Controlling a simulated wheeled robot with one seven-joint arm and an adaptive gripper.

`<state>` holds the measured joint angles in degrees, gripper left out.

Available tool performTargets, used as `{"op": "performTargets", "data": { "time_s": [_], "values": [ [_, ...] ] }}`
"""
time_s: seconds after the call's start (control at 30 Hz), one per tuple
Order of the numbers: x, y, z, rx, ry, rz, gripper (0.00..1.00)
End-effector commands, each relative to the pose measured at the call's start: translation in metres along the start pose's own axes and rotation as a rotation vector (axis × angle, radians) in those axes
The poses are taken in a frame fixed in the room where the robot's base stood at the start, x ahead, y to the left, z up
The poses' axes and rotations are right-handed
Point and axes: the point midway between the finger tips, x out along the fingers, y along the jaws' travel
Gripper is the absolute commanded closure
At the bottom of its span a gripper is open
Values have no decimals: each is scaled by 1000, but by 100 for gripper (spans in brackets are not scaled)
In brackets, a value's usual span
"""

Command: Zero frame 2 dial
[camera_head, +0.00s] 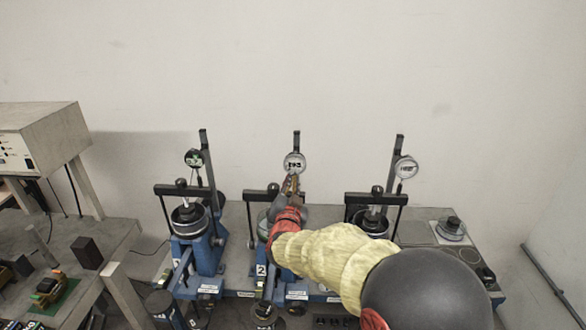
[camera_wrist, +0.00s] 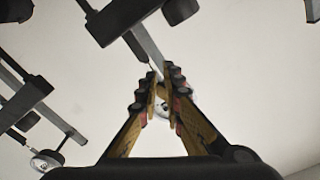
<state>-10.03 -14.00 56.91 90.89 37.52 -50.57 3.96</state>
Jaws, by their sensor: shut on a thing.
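The frame 2 dial (camera_head: 294,162) is a round, white-faced gauge with dark marks, high on the upright post of the middle blue frame (camera_head: 262,270), which bears a "2" label. My gripper (camera_head: 292,182) reaches up from below to the dial's lower side. In the wrist view, my gripper's yellow fingers (camera_wrist: 165,82) come close together, and part of the dial (camera_wrist: 163,108) shows between them. The gripper is shut on the dial. The fingers hide which part of it they grip. My arm hides much of the middle frame.
The left frame (camera_head: 197,255) has a dark dial with a green display (camera_head: 194,158). The right frame has a pale dial (camera_head: 406,167). Black lever bars flank my gripper. A side bench with a grey box (camera_head: 45,138) stands at left. The wall above is bare.

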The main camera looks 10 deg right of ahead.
Motion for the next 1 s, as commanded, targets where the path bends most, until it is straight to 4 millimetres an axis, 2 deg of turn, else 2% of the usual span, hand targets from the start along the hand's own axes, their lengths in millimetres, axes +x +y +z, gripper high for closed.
{"op": "performTargets", "data": {
  "time_s": [0.73,1.0],
  "values": [
    [0,6,2,-1,-6,4,100],
    [0,9,9,-2,-7,4,100]
  ]
}}
